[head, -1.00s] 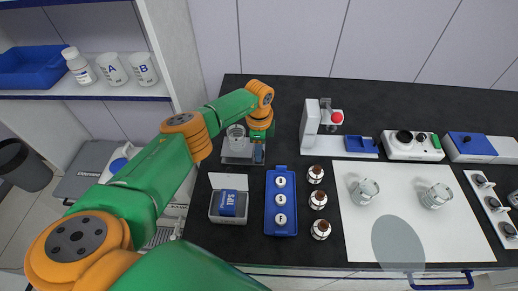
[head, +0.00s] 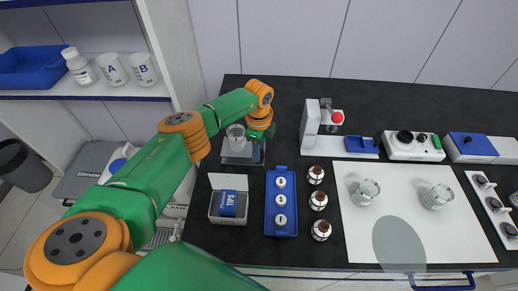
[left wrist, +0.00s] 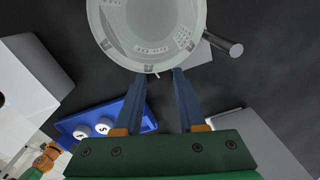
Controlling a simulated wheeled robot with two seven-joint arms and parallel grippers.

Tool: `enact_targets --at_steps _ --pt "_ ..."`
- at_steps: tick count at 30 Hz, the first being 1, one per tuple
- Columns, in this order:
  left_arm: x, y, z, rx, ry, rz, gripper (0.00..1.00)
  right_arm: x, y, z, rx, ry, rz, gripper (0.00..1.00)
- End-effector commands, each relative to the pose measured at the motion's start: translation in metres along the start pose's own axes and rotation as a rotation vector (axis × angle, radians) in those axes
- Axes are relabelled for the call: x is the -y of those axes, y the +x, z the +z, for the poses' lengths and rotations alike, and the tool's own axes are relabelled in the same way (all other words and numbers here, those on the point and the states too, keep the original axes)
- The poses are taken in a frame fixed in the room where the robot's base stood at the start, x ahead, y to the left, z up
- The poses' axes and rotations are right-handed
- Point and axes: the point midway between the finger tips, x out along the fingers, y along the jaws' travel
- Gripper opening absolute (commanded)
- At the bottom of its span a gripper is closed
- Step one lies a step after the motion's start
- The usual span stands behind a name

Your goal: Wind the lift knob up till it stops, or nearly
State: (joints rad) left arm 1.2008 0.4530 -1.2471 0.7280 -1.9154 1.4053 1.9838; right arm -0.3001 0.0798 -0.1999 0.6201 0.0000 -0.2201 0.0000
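The lift (head: 232,159) stands at the back left of the bench, with a clear glass beaker (head: 236,138) on it. My left gripper (head: 258,153) points down at the lift's right side. In the left wrist view the beaker (left wrist: 150,28) fills the top, and the gripper's blue fingers (left wrist: 166,76) reach its rim in the picture. The fingers stand apart, with a dark gap between them and nothing clearly held. My right gripper is out of view.
Close by are a white tips box (head: 228,206), a blue tray (head: 281,229) with capped vials, several brown bottles (head: 320,230) and a white stand (head: 311,124) with a red knob. A white mat (head: 440,245) with two glass jars lies to the right.

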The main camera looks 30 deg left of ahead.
Motion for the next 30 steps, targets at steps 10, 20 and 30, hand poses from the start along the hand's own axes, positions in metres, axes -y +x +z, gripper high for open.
enact_targets --at_steps 10,20,30 --pt "0.000 0.000 0.000 0.000 -0.001 0.000 0.69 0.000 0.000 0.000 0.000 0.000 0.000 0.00" --pt "0.001 -0.052 0.000 -0.001 0.001 -0.005 0.69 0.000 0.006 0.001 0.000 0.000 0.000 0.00" --pt "0.000 -0.071 0.000 -0.001 -0.001 0.000 0.69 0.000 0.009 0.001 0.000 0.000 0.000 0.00"
